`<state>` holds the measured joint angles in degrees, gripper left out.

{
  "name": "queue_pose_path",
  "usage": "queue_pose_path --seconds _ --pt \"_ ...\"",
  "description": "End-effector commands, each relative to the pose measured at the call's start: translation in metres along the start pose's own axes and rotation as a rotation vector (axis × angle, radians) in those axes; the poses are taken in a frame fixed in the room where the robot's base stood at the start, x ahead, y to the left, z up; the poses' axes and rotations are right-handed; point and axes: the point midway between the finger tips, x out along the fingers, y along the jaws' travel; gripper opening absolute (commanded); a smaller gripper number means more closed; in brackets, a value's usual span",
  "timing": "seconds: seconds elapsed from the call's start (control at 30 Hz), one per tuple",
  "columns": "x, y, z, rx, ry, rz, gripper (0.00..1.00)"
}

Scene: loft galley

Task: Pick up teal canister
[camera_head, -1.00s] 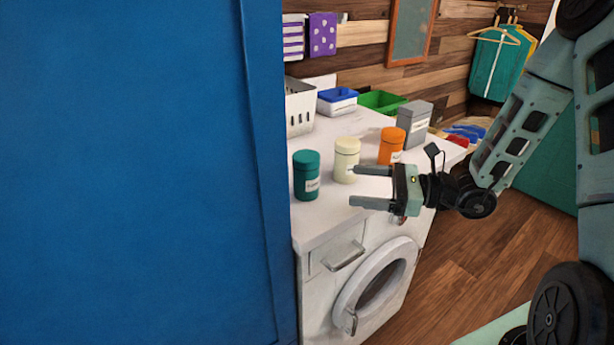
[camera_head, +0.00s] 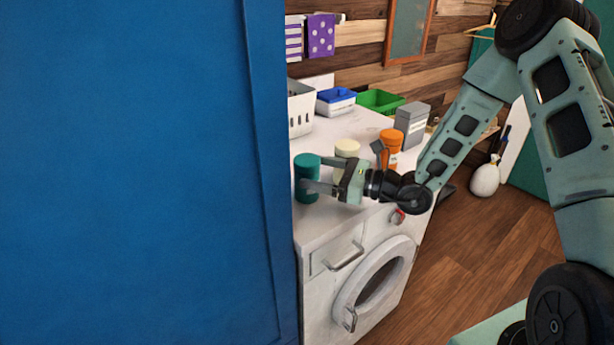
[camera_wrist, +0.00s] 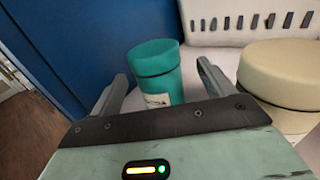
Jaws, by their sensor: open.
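The teal canister (camera_head: 306,178) stands upright on the white counter top, close to the blue panel's edge. In the wrist view the teal canister (camera_wrist: 157,72) shows ahead, between the two fingers, with a white label low on its side. My gripper (camera_head: 315,174) is open and points left at the canister; it also shows open in the wrist view (camera_wrist: 163,85). The fingertips are at or beside the canister's near side; whether they touch it I cannot tell. The gripper's front bar hides the canister's bottom in the wrist view.
A cream canister (camera_head: 346,149) stands just right of the teal one, partly behind my gripper. An orange canister (camera_head: 391,138) and a grey box (camera_head: 411,122) stand farther right. A white basket (camera_head: 300,108) is behind. The tall blue panel (camera_head: 130,170) closes off the left.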

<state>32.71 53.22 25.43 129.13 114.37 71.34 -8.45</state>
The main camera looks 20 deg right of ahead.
Motion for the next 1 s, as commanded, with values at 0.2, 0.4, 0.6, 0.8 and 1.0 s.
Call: queue_pose_path --seconds 0.2,0.4,0.6,0.8,1.0 --pt "0.032 0.004 0.007 -0.001 -0.002 0.004 0.81" --pt "0.049 0.003 0.004 -0.001 -0.001 0.002 0.81" --pt "0.049 0.003 0.004 -0.001 -0.001 0.002 0.81" --pt "0.049 0.003 0.004 -0.001 -0.001 0.002 0.31" --pt "0.049 0.003 0.004 -0.001 -0.002 0.002 0.27"
